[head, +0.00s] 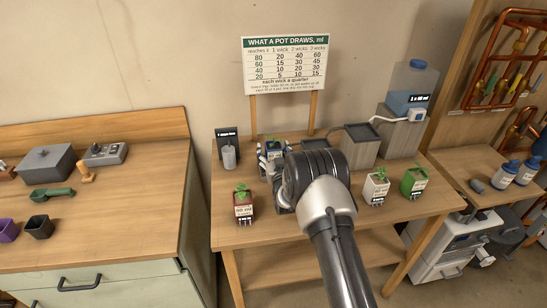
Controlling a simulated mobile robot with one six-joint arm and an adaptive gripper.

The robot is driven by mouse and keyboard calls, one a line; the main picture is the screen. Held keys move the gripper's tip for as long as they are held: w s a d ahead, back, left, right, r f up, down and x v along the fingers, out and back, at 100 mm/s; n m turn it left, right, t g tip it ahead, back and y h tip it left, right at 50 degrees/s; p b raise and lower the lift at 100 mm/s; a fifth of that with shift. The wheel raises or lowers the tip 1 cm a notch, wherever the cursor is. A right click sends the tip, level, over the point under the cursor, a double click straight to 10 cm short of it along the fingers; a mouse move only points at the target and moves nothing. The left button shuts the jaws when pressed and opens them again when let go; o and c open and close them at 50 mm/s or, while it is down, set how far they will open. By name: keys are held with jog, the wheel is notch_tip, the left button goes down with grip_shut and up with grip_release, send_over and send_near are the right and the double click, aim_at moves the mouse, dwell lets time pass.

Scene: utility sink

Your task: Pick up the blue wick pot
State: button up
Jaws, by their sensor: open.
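The blue wick pot (274,153) stands on the wooden table, partly hidden by my arm and gripper. A small green plant shows at its top. My gripper (270,161) is open, with a finger showing at the pot's left side. The arm hides much of the gripper, so I cannot tell whether the fingers touch the pot.
A red pot (243,206) stands front left; a white pot (376,187) and a green pot (414,181) stand to the right. Behind are a grey cylinder (229,157), a grey tray block (358,146) and a blue water tank (409,90). The sign (286,65) rises at the back.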

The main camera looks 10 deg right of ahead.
jog(key=shift+c, duration=0.3)
jog(key=shift+r, duration=0.1)
jog(key=c, duration=1.3)
